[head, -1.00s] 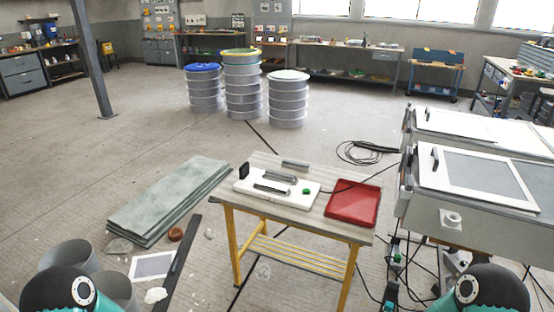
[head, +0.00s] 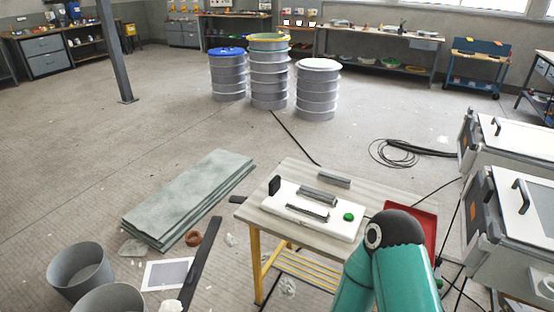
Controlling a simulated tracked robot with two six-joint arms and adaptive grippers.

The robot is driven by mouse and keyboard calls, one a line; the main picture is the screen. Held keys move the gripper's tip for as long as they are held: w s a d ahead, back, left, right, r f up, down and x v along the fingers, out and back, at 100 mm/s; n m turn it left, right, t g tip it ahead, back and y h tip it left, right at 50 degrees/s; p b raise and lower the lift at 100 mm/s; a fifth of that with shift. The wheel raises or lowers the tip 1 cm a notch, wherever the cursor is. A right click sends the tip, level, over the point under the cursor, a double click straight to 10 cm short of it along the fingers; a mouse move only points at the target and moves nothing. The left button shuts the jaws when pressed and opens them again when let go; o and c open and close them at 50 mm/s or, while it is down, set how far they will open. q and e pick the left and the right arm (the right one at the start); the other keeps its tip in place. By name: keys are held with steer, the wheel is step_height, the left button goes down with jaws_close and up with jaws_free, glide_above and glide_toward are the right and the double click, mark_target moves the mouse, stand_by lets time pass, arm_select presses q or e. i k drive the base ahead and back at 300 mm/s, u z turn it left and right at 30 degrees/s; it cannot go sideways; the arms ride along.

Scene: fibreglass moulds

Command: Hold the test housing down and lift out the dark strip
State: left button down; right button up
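The white test housing (head: 330,225) lies flat on a small table (head: 385,185) with yellow legs. A dark strip (head: 307,212) sits in its top face, towards the front. A raised grey block (head: 317,196) is behind the strip, and a green button (head: 348,216) is at the right end. A teal arm of mine with a black joint rises at the bottom right, in front of the table's right side. Neither of my grippers shows in the head view, and nothing is seen touching the housing.
A black upright piece (head: 274,185) stands at the housing's left corner. A grey bar (head: 334,180) lies behind it. A red tray (head: 428,222) is partly hidden by my arm. Grey sheets (head: 190,197) lie on the floor at left.

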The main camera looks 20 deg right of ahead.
mark_target(321, 196)
steer(key=u, duration=0.05)
steer(key=i, duration=0.8)
steer(key=z, duration=0.6)
steer(key=i, duration=0.7)
steer(key=z, duration=0.45)
steer(key=k, duration=0.85)
steer(key=z, duration=0.2)
steer(key=i, duration=1.05)
steer(key=u, duration=0.15)
